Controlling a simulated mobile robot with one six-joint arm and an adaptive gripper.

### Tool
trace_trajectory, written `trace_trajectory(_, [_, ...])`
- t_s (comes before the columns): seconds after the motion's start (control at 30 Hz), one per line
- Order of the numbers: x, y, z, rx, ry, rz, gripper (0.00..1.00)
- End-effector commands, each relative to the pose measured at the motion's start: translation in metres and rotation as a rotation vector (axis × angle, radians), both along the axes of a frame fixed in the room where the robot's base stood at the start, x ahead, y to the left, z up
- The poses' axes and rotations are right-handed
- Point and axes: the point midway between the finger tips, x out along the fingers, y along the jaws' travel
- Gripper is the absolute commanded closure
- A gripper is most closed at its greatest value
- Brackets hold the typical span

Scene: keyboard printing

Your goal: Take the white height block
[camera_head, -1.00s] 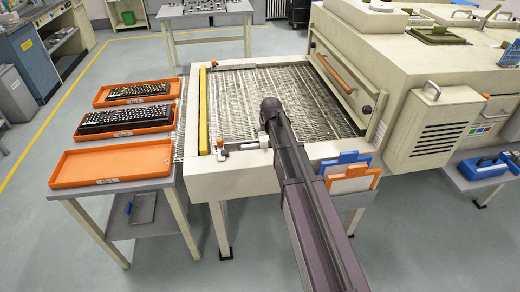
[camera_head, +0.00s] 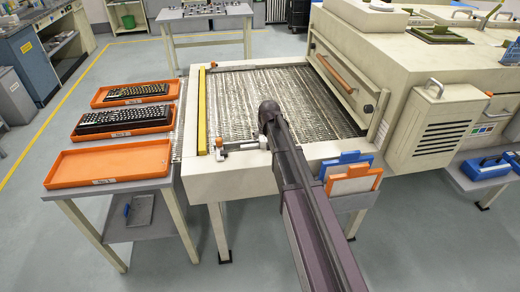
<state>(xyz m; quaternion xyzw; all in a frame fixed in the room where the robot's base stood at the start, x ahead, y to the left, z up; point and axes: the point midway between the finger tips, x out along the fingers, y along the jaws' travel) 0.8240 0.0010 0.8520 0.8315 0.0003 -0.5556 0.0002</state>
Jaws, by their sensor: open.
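I cannot clearly make out a white height block.
On the left, a side table holds an empty orange tray (camera_head: 108,164) and two orange trays with keyboards (camera_head: 123,120) (camera_head: 136,92). A yellow bar (camera_head: 202,112) lines the bed's left edge. The beige machine body (camera_head: 415,75) blocks the right. The floor at front left is clear.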

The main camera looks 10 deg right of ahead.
Motion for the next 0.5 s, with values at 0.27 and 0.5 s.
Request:
trace_trajectory(0.27, [0.008, 0.0, -0.02, 0.0, 0.0, 0.0, 0.03])
trace_trajectory(0.5, [0.009, 0.0, -0.021, 0.0, 0.0, 0.0, 0.03])
